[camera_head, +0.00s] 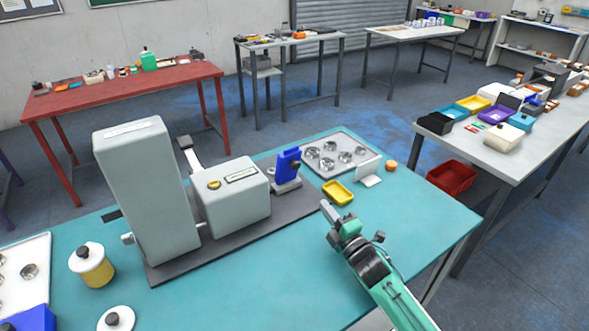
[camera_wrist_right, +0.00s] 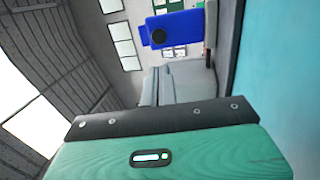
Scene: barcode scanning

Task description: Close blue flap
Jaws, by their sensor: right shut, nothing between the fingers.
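The blue flap (camera_head: 288,163) stands upright on a small grey base (camera_head: 286,187) at the right end of the dark plate. A dark round part shows on its side. In the right wrist view the blue flap (camera_wrist_right: 183,30) is at the upper middle, with a dark round knob on it. My right gripper (camera_head: 326,207) is shut and empty. It is in front and to the right of the flap, apart from it, near the yellow tray. Its green and black body (camera_wrist_right: 155,150) fills the bottom of the wrist view. My left gripper is not in view.
A grey machine (camera_head: 150,190) with a lower box (camera_head: 236,200) stands left of the flap. A yellow tray (camera_head: 338,193), a white stand (camera_head: 369,175), an orange cylinder (camera_head: 391,166) and a tray of metal parts (camera_head: 335,142) lie nearby. The teal table (camera_head: 420,218) is clear at right.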

